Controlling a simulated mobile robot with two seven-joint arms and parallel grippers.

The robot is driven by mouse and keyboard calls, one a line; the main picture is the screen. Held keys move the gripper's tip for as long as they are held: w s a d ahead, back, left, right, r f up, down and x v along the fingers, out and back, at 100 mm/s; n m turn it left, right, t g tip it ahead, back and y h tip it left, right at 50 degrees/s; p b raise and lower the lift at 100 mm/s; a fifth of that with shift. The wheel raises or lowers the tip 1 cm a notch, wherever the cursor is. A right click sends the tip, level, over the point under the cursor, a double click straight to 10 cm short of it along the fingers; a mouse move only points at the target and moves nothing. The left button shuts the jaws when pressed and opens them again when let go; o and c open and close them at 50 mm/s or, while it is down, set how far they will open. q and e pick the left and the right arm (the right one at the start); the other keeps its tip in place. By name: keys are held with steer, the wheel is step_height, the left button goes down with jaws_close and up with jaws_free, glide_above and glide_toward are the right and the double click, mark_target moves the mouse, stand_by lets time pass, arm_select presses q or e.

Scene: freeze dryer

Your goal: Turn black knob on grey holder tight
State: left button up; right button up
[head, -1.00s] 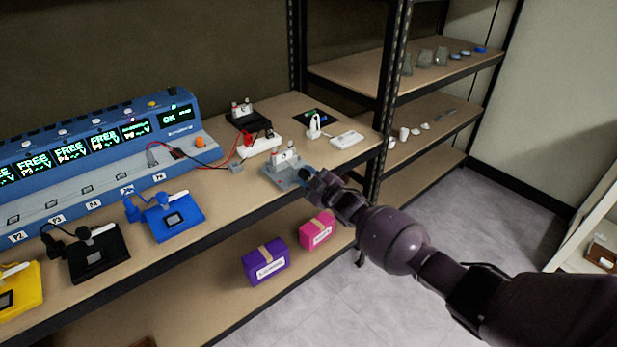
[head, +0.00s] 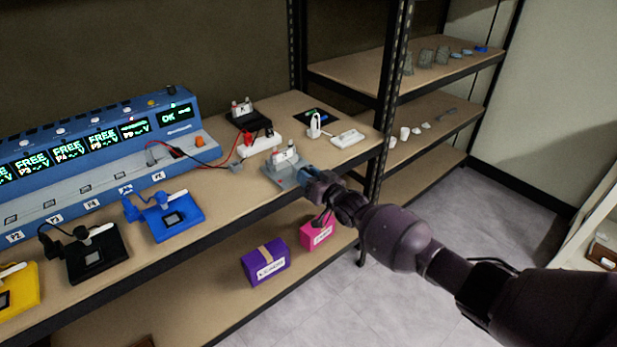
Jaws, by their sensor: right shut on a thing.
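The grey holder (head: 272,173) stands near the front edge of the upper shelf, with a white-labelled piece upright on it. My right gripper (head: 305,173) reaches in from the right and is at the right side of the holder. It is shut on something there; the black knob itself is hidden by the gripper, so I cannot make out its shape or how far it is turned. My left gripper is not in view.
A blue device with displays (head: 100,150) fills the left of the shelf (head: 210,215). Black (head: 97,255), blue (head: 175,218) and yellow (head: 20,287) holders stand in front of it. A white power strip (head: 260,145) lies behind the grey holder. Purple (head: 265,263) and pink (head: 317,232) boxes sit below.

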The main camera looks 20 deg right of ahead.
arm_select(q)
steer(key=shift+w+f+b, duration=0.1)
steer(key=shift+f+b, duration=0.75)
steer(key=shift+b, duration=0.1)
arm_select(e)
steer(key=shift+m, duration=15.5)
steer(key=shift+f, duration=0.1)
